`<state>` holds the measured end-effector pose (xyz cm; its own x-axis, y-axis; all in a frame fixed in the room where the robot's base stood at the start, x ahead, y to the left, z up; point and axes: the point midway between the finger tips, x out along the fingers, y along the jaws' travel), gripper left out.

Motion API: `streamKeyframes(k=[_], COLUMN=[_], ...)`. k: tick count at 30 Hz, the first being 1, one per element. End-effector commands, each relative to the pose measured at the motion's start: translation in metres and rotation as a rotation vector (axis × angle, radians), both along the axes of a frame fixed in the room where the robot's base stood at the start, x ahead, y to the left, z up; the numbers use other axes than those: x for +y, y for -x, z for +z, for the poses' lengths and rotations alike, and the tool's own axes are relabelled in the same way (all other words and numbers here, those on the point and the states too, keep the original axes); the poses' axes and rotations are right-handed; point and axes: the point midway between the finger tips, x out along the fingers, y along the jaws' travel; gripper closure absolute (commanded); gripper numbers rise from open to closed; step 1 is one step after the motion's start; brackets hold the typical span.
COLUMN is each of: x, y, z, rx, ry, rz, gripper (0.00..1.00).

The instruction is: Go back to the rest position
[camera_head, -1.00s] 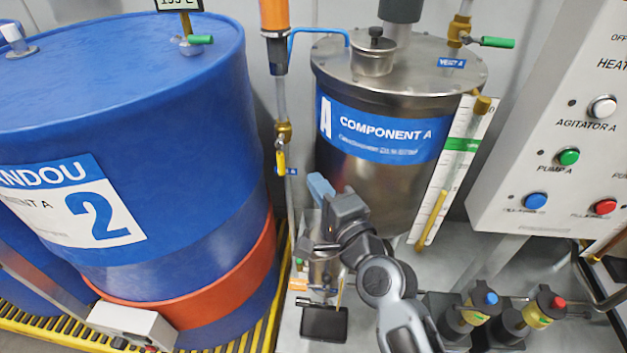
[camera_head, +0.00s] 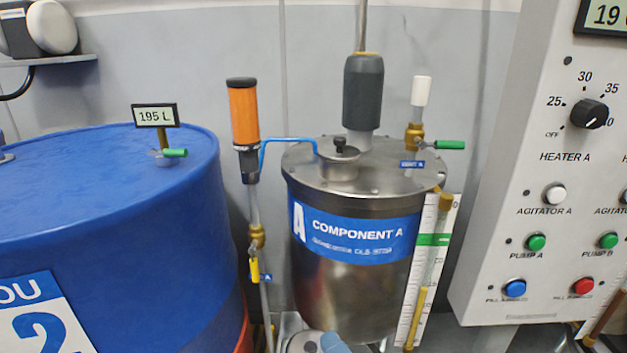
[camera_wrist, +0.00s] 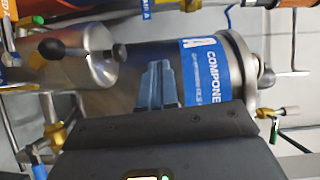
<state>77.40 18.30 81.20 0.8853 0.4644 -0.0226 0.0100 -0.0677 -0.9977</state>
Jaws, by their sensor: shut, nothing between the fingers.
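My gripper (camera_wrist: 157,84) shows in the wrist view as blue fingers held together, with nothing between them. Behind the fingers is the steel Component A tank, whose blue label (camera_wrist: 207,72) lies sideways in that view. In the head view only a small grey and blue part of my arm end shows at the bottom edge, in front of the Component A tank (camera_head: 350,285). The rest of my arm is out of that frame.
A large blue drum (camera_head: 120,230) stands at the left with a 195 L display (camera_head: 155,115). A white control panel (camera_head: 490,270) with knobs and buttons stands at the right. An orange-topped pipe (camera_head: 243,115) rises between drum and tank. A steel cylinder (camera_wrist: 75,58) is close in the wrist view.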

Motion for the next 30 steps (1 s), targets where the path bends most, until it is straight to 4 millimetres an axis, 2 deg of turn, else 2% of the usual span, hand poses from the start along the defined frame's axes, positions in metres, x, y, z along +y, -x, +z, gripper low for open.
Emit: streamKeyframes(k=[1,6,10,14,20,24,30], x=[-0.01,-0.048,-0.077,-0.104,-0.141,-0.161,-0.177], y=[0.018,0.079,0.127,0.176,0.247,0.291,0.335], z=[-0.007,-0.024,-0.028,-0.023,0.001,0.027,0.066], rx=[0.006,-0.007,-0.016,-0.026,-0.05,-0.077,-0.129], ry=[0.043,0.25,0.425,0.612,0.913,1.131,1.379], rz=[-0.031,-0.139,-0.203,-0.247,-0.271,-0.255,-0.204], gripper=[1.0,1.0,1.0,1.0,1.0,1.0,1.0])
